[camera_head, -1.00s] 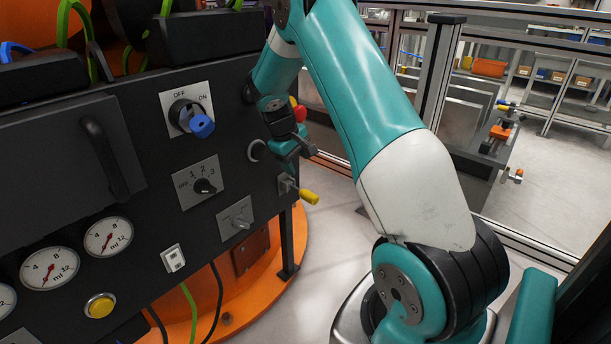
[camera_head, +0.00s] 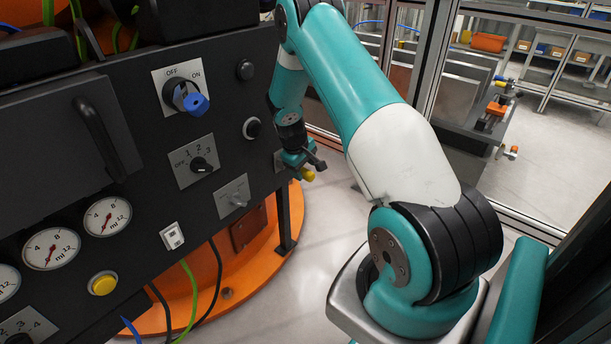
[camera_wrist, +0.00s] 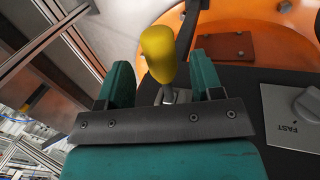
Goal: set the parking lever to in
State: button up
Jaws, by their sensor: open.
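The parking lever, with a yellow handle (camera_head: 307,173), sticks out from the lower right edge of the black panel. In the wrist view the yellow handle (camera_wrist: 160,52) shows large, on a grey metal stem, pointing toward the camera. My gripper (camera_wrist: 162,78) is open, with one teal finger on each side of the handle and stem. A gap shows on both sides, so no grip is visible. In the head view my gripper (camera_head: 300,158) is just above the handle and hides the lever's base. I cannot read any marking for the lever.
A black panel leg (camera_head: 284,218) stands below the lever. Floor to its right is clear.

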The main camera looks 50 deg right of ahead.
jog(key=shift+x, duration=1.45)
jog(key=shift+c, duration=0.4)
